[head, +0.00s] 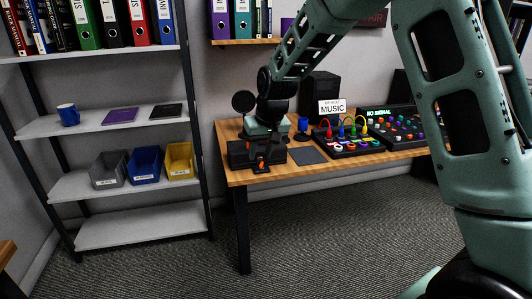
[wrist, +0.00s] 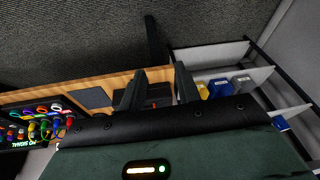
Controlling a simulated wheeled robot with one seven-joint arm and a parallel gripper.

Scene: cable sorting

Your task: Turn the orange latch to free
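The orange latch (head: 261,165) shows in the head view on a small black mount at the front left corner of the wooden desk. A black box (head: 238,153) sits just behind and beside it. My gripper (head: 262,150) is above and close to the latch; I cannot tell whether it touches. In the wrist view my gripper (wrist: 159,76) has its two dark fingers apart, with nothing visibly held between them. The dark box (wrist: 157,93) shows beyond the fingers there.
A shelf unit (head: 145,231) with bins stands to the left. The floor in front is clear.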

